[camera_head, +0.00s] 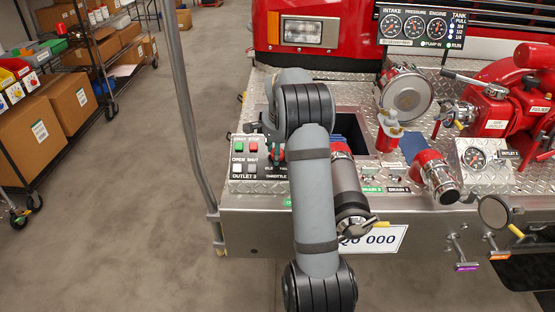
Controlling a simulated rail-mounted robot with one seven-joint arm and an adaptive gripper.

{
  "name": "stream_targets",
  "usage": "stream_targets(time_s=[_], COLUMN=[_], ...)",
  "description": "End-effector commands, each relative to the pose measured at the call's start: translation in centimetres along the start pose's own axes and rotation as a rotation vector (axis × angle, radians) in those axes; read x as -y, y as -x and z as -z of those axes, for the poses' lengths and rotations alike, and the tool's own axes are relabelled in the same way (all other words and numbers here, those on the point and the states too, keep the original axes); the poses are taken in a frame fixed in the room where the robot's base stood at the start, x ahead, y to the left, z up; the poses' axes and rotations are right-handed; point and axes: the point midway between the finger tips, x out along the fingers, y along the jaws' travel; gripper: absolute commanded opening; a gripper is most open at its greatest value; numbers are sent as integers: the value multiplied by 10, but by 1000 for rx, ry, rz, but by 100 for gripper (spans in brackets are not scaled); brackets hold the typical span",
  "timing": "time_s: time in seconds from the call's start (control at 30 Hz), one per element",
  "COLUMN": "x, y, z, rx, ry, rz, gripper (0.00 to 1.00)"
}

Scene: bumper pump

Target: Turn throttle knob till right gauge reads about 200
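The throttle label (275,177) shows on the control panel (240,184), just left of my grey arm. The throttle knob above it is mostly hidden by my arm, and I cannot make out its setting. My arm reaches up from the bottom edge, bends, and drops behind its own links towards the panel.
Green and red buttons (246,144) sit left of the knob area. A capped port (406,92), red valves (437,176) and a lower gauge (474,158) fill the right. A grey pole (188,110) stands left; the floor (110,240) beyond is open.

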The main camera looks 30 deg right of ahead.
Motion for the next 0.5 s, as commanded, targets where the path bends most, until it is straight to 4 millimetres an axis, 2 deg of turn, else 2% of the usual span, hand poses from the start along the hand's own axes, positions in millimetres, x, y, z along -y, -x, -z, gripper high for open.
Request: stream_targets(time_s=[0.5], x=[-1], y=[-1], z=[4], rx=[7], ry=[-480], rz=[86], gripper=[8])
